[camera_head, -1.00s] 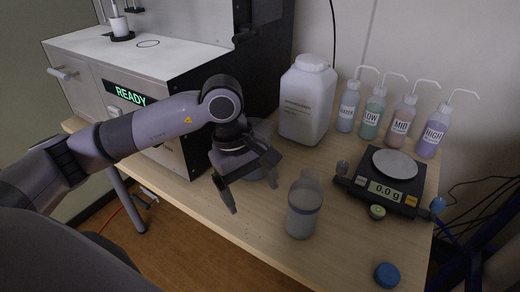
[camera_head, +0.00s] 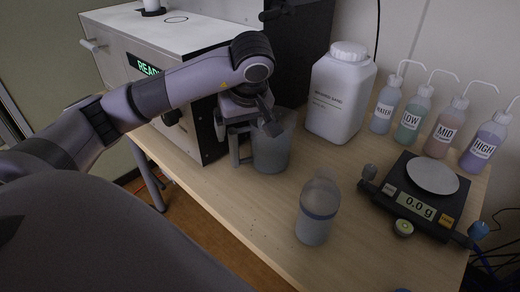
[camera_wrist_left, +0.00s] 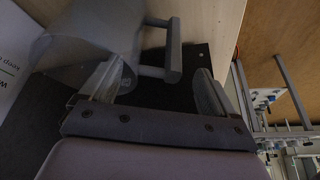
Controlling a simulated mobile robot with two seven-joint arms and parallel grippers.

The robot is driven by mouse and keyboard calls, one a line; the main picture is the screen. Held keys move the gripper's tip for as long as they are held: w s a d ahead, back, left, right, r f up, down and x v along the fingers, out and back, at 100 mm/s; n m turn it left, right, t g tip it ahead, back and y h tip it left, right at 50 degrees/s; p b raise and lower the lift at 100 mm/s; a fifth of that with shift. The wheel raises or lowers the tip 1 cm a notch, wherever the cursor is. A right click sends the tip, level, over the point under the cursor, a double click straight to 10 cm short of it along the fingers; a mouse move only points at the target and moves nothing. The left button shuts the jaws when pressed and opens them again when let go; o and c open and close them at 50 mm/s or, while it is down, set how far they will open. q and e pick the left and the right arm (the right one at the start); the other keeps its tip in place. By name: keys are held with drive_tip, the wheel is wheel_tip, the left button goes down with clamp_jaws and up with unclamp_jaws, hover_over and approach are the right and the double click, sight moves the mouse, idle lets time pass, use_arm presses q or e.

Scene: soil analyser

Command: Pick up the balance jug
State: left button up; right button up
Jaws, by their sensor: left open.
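The balance jug, a translucent grey jug (camera_head: 273,150) with a handle on its left, stands on the wooden bench beside the analyser. It also shows at the upper left of the left wrist view (camera_wrist_left: 75,55), with its handle (camera_wrist_left: 173,50) towards the middle. My left gripper (camera_head: 252,138) is open at the jug's handle side. In the left wrist view its two fingers (camera_wrist_left: 158,88) are spread, with the handle between them. One finger overlaps the jug's wall in that view; I cannot tell whether they touch. My right gripper is not in view.
A clear banded container (camera_head: 318,212) stands in front right of the jug. A white tub (camera_head: 340,95) is behind it. A balance (camera_head: 415,200) reading 0.0 g and several wash bottles (camera_head: 412,115) are to the right. The analyser (camera_head: 195,90) stands to the left.

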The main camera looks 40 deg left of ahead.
use_arm(q)
drive_tip(key=shift+x, duration=1.2)
drive_tip(key=c, duration=1.3)
drive_tip(key=shift+w+r, duration=0.1)
drive_tip(key=c, duration=0.3)
drive_tip(key=shift+r, duration=0.1)
drive_tip(key=shift+c, duration=0.2)
